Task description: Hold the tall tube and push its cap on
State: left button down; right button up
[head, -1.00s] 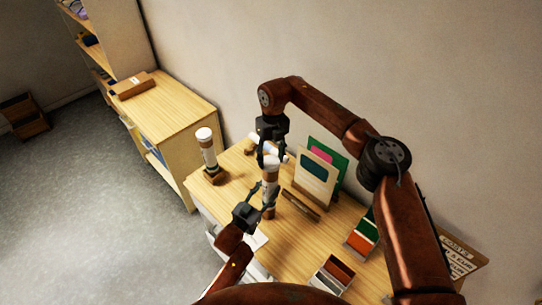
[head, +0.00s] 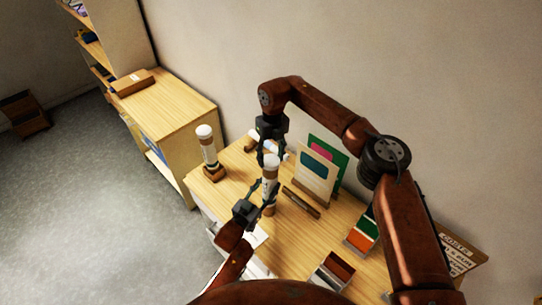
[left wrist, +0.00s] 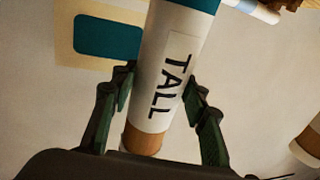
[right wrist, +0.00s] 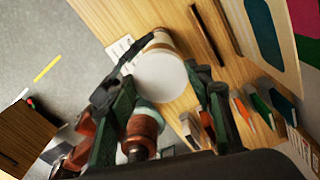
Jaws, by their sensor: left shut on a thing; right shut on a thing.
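The tall tube (head: 270,182) stands upright over the wooden table, white with brown parts. In the left wrist view its "TALL" label (left wrist: 172,80) and a teal band show. My left gripper (head: 261,198) is shut on the tube's body, a finger on either side in the left wrist view (left wrist: 158,100). A white cap (head: 271,160) is at the tube's top, its round face (right wrist: 160,80) showing in the right wrist view. My right gripper (head: 270,150) is above, shut on the cap from both sides. I cannot tell whether the cap is fully seated.
Another capped tube (head: 206,145) stands in a brown base at the table's left. A white roll lies behind my right gripper. Upright cards (head: 315,176), a dark bar (head: 301,203) and card boxes (head: 333,271) are to the right. A low cabinet (head: 175,112) stands at the left.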

jog(key=shift+f, duration=0.2)
jog(key=o, duration=0.8)
jog(key=r, duration=1.2)
jog(key=shift+w+d, duration=0.15)
jog(key=shift+w, duration=0.2)
pick_arm(q)
jog(key=c, duration=1)
grip_release()
jog(key=shift+c, duration=0.2)
